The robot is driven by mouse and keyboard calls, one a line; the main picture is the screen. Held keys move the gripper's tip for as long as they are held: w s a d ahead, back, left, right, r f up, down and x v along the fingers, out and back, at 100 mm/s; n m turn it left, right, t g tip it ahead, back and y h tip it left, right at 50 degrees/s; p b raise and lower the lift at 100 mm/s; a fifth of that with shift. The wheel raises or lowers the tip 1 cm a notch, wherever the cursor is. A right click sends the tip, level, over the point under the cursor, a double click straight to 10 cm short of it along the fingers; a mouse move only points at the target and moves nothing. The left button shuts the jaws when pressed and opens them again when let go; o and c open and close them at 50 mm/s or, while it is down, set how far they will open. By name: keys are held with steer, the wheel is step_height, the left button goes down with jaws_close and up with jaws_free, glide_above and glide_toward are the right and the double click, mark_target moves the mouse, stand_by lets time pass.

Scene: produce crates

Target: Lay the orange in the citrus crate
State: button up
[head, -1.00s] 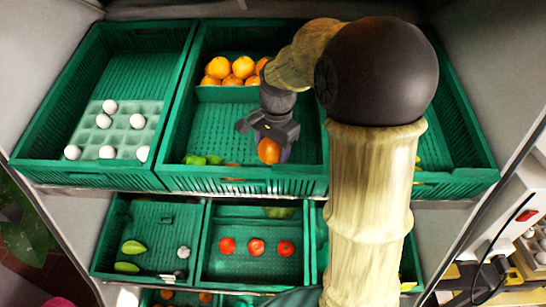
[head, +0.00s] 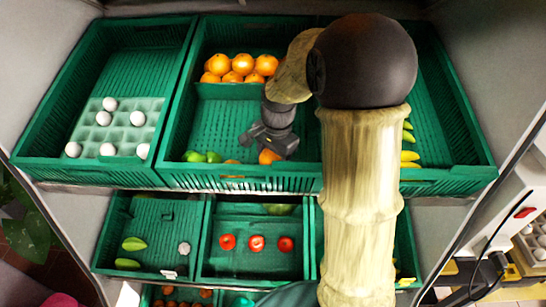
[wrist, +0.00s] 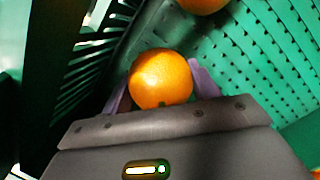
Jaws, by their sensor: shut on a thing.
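The orange (head: 267,157) is between the fingers of my gripper (head: 270,150), which is shut on it. In the wrist view the orange (wrist: 161,79) sits between the two pale purple fingers (wrist: 205,82). My gripper is inside the middle top green crate (head: 180,130), close to its front wall. This crate has a row of oranges (head: 240,66) behind a divider at the back and green limes (head: 203,157) at the front left. Whether the held orange touches the crate floor, I cannot tell.
Another orange (wrist: 203,4) lies near the held one. The left top crate (head: 60,125) has several eggs on a tray. The right top crate (head: 455,130) has yellow produce (head: 409,156), partly behind my arm. Lower crates hold red tomatoes (head: 256,243) and green produce (head: 133,244).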

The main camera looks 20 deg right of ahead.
steer(key=shift+f, duration=0.15)
steer(key=o, duration=1.1)
steer(key=shift+r+p, duration=0.5)
steer(key=shift+r, duration=0.3)
steer(key=shift+r+b, duration=0.35)
steer(key=shift+b, duration=0.05)
steer(key=r, duration=0.3)
steer(key=r+b, duration=0.1)
steer(key=r, duration=0.3)
steer(key=s+r+b, duration=0.1)
steer(key=r, duration=0.3)
steer(key=shift+d, duration=0.35)
steer(key=shift+f, duration=0.1)
